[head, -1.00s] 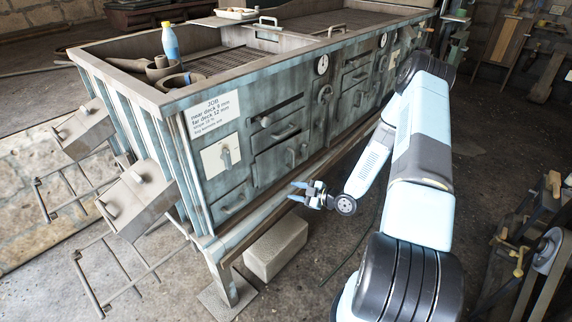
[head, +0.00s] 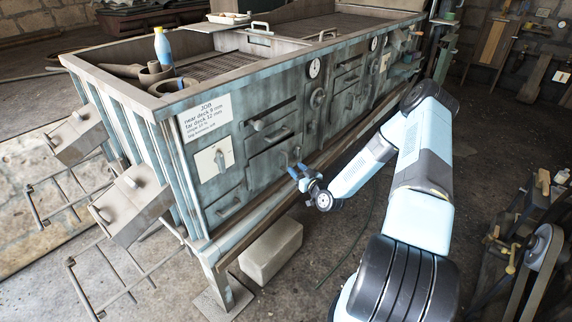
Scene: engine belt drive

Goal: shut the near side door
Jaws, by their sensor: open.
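The long grey-green machine (head: 228,187) has panels and doors with handles along its near side. Toward its left end, an upper panel (head: 272,120) with a bar handle sits above a lower panel (head: 265,166). I cannot tell for sure which is the near side door or how far it stands open. My gripper (head: 294,170) is open and empty, with its fingers pointing at the machine's side by the lower panel's right part. It partly covers that area, and I cannot tell if it touches.
A lever plate (head: 214,160) and a job label (head: 206,117) are on the left part of the side. A ledge (head: 290,199) runs along the bottom. A pale block (head: 271,251) lies on the floor below. Benches with tools (head: 530,250) stand at the right.

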